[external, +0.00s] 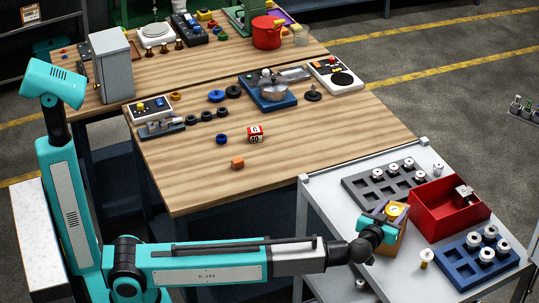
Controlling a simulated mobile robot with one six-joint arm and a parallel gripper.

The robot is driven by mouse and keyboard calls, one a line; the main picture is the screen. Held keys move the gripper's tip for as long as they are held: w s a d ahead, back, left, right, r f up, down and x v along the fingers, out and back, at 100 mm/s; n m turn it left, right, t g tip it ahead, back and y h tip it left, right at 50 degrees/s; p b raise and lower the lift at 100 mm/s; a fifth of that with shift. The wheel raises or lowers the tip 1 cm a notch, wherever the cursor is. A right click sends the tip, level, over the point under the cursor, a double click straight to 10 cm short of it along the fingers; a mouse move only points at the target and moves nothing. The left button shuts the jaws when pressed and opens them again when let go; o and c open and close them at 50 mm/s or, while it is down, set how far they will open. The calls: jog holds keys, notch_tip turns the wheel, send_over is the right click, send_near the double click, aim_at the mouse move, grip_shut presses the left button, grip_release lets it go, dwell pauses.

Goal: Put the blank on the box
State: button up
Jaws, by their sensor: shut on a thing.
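My gripper (384,216) is over the grey cart at the lower right. The brown box (399,234) stands directly below and behind the gripper. The blank shows at the box's top; I cannot tell whether it touches it or is held just above. My gripper and wrist hide the left part of the box and part of the blank.
A red bin (432,229) with a white block inside is right of the box. A grey tray (352,184) and a blue tray (456,277) hold several metal-topped parts. A wooden table (300,160) is behind.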

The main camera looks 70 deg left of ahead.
jog(key=shift+f, duration=0.4)
jog(key=shift+f, duration=0.1)
jog(key=o, duration=1.5)
jog(key=b+v, duration=0.3)
jog(key=v, duration=0.9)
jog(key=shift+b, duration=0.4)
